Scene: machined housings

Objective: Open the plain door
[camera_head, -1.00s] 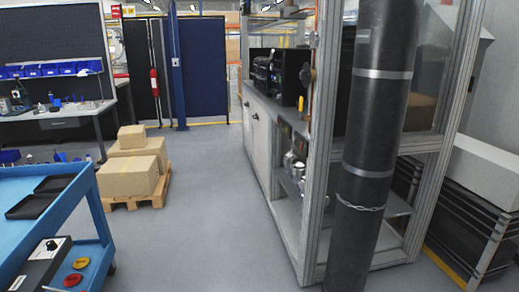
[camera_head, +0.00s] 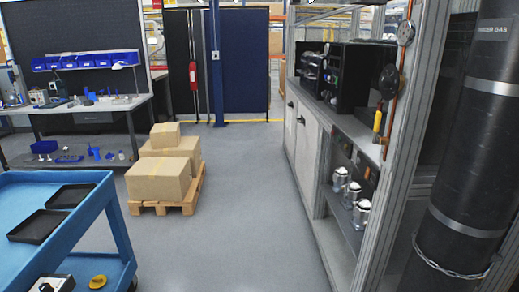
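A long workbench cabinet on the right has pale grey door fronts on its aisle side. One front (camera_head: 306,148) shows a small dark handle near its top, and a narrower front (camera_head: 290,118) lies farther back with a handle of its own. Both look closed. I cannot tell which one is the plain door. Nearer to me the cabinet has an open shelf (camera_head: 345,212) with several shiny metal parts. Neither of my grippers is in view.
A blue cart (camera_head: 88,215) with black trays stands at the near left. Cardboard boxes (camera_head: 160,180) sit on a wooden pallet (camera_head: 193,190) beyond it. A chained dark gas cylinder (camera_head: 468,165) stands at the right. The grey floor (camera_head: 250,190) between is clear.

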